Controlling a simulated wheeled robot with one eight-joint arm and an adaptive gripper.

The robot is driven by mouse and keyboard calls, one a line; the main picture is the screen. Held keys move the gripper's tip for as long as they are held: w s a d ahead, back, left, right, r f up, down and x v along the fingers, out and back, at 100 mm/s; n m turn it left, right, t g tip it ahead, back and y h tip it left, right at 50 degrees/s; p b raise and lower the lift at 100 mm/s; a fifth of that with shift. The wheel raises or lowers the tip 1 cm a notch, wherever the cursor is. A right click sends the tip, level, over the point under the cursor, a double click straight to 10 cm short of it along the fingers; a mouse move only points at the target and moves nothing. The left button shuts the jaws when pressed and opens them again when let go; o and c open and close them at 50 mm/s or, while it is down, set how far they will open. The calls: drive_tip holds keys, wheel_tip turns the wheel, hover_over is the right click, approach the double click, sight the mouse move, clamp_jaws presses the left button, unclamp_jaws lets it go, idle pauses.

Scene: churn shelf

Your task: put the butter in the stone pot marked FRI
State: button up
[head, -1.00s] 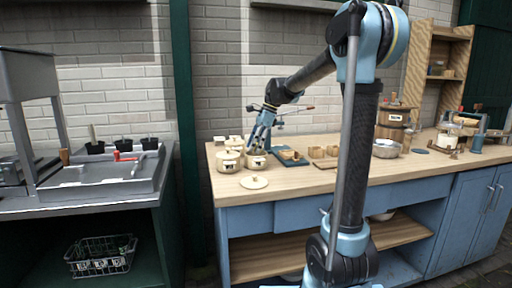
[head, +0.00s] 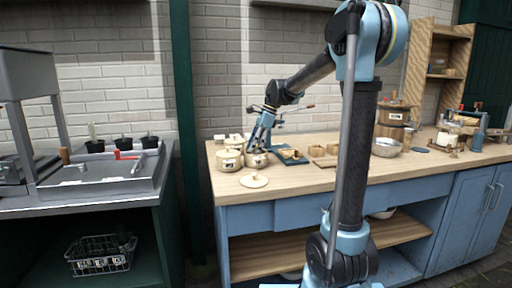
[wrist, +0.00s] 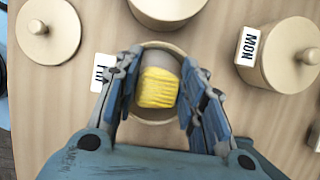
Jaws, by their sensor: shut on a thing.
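The butter (wrist: 159,87) is a yellow ridged block. In the wrist view my gripper (wrist: 160,92) is shut on it, with a finger on each side. The butter is over the mouth of an open stone pot (wrist: 155,120), within its rim as seen from above; its exact depth is unclear. The pot's label (wrist: 103,72) is partly covered by my left finger, but the letters that show fit FRI. In the head view my gripper (head: 262,143) is right at the open pot (head: 256,161), and the butter cannot be made out.
A lidded pot marked MON (wrist: 282,58) stands to the right in the wrist view. Another pot (wrist: 167,8) is at the top. A loose round lid (head: 254,181) lies on the wooden worktop (head: 300,182), near its front edge. Wooden moulds (head: 322,155) stand to the right.

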drive_tip(key=shift+f, duration=0.35)
idle(0.6)
drive_tip(key=o, duration=1.1)
drive_tip(key=shift+c, duration=0.2)
drive_tip(key=c, duration=0.4)
drive_tip(key=shift+d+r, duration=0.1)
drive_tip(key=shift+r, duration=0.05)
drive_tip(key=shift+v, duration=4.95)
